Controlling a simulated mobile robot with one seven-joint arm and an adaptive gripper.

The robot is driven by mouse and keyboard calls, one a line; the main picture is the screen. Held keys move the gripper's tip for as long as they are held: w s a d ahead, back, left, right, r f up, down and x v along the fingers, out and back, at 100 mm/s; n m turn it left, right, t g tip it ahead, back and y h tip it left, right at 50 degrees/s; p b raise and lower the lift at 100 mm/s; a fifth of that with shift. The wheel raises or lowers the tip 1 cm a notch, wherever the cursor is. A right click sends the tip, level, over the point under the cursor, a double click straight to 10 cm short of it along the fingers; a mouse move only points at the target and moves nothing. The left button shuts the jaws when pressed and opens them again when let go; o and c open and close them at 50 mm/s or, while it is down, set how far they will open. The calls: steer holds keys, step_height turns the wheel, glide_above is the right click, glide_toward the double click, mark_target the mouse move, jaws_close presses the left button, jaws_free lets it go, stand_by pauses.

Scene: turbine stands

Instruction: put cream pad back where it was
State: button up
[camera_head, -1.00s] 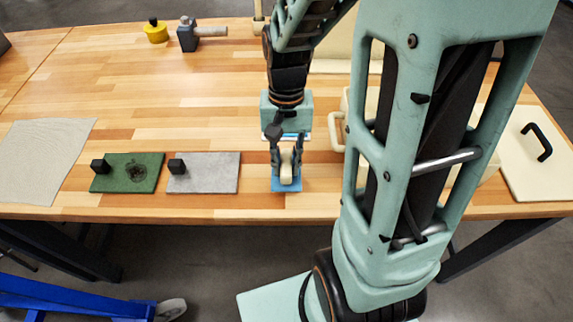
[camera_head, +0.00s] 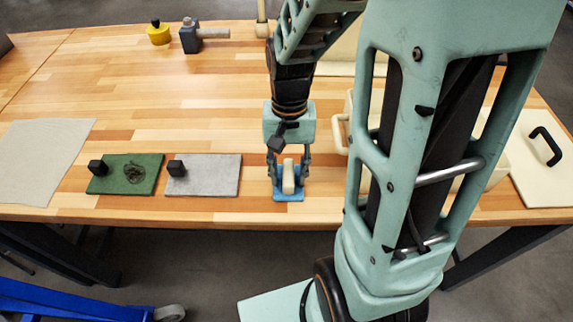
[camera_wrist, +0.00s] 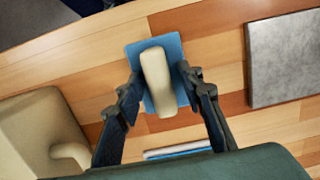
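A cream block (camera_head: 288,177) with a rounded top stands on a flat blue pad (camera_head: 289,197) near the table's front edge. In the wrist view the cream block (camera_wrist: 157,80) lies over the middle of the blue pad (camera_wrist: 134,55). My gripper (camera_head: 290,180) points down with one finger on each side of the block. In the wrist view my gripper (camera_wrist: 159,72) is open, with narrow gaps between its fingers and the block. I cannot tell which thing is called the cream pad; a pale cream sheet (camera_head: 42,160) also lies flat at the far left.
A green pad (camera_head: 113,182) and a grey pad (camera_head: 218,176), each with a black knob, lie left of my gripper. A cream container (camera_wrist: 35,135) stands beside it. A cream panel with black handle (camera_head: 543,185) lies at right. A hammer (camera_head: 190,38) and yellow object (camera_head: 158,34) stand behind.

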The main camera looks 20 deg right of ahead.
mark_target(288, 165)
steer(key=shift+r, duration=0.1)
step_height(288, 165, up, 12)
steer(key=w+p, duration=0.1)
steer(key=shift+w+d, duration=0.2)
steer(key=shift+d, duration=0.05)
steer(key=shift+w, duration=0.1)
